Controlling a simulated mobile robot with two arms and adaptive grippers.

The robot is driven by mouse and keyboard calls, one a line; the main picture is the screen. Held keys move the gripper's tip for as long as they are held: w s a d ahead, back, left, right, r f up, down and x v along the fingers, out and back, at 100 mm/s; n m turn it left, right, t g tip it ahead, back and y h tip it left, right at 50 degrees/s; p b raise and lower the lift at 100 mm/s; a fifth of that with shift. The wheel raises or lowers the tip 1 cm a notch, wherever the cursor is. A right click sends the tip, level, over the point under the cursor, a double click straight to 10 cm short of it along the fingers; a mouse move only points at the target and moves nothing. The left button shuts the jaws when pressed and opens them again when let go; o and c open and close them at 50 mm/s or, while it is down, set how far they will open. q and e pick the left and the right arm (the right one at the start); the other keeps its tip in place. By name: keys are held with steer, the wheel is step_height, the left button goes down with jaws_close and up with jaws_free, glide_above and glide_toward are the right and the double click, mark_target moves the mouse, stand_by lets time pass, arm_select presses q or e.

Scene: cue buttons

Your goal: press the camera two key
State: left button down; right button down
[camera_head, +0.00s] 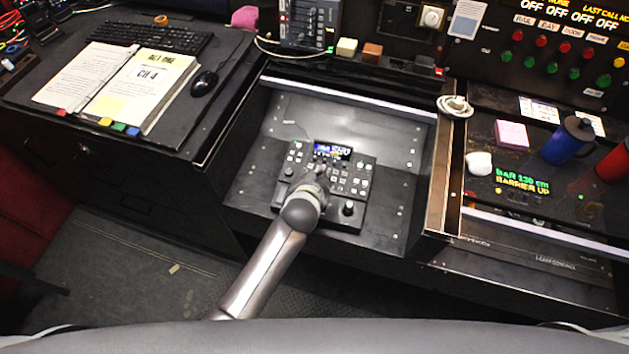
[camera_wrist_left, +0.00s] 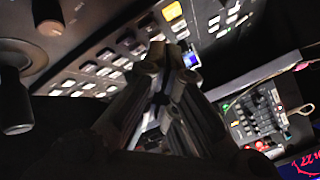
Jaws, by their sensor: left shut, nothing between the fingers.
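The black control panel (camera_head: 349,190) with light keys, a small lit screen (camera_head: 332,151) and a dark knob (camera_head: 348,208) sits on the recessed desk section. My left gripper (camera_head: 318,170) is over the middle of this panel, and my arm hides some of its keys. In the left wrist view the shut gripper (camera_wrist_left: 165,62) points at the rows of keys (camera_wrist_left: 110,62), its tips close to them. I cannot tell whether the tips touch a key. The key labels are too small to read, so I cannot pick out the camera two key. My right gripper is not in view.
An open binder (camera_head: 120,85), a keyboard (camera_head: 150,37) and a mouse (camera_head: 204,83) lie on the left desk. A blue mug (camera_head: 567,142) and a pink note pad (camera_head: 511,134) are at the right. A raised divider (camera_head: 442,180) borders the recess on the right.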

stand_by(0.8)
arm_select(q)
steer(key=shift+f, duration=0.4)
steer(key=shift+f+b, duration=0.3)
steer(key=shift+f, duration=0.05)
stand_by(0.6)
steer(key=shift+r+p, duration=0.75)
steer(key=shift+p, duration=0.15)
steer(key=r+p, duration=0.5)
steer(key=shift+s+a, duration=0.1)
steer(key=shift+s, duration=0.3)
stand_by(0.5)
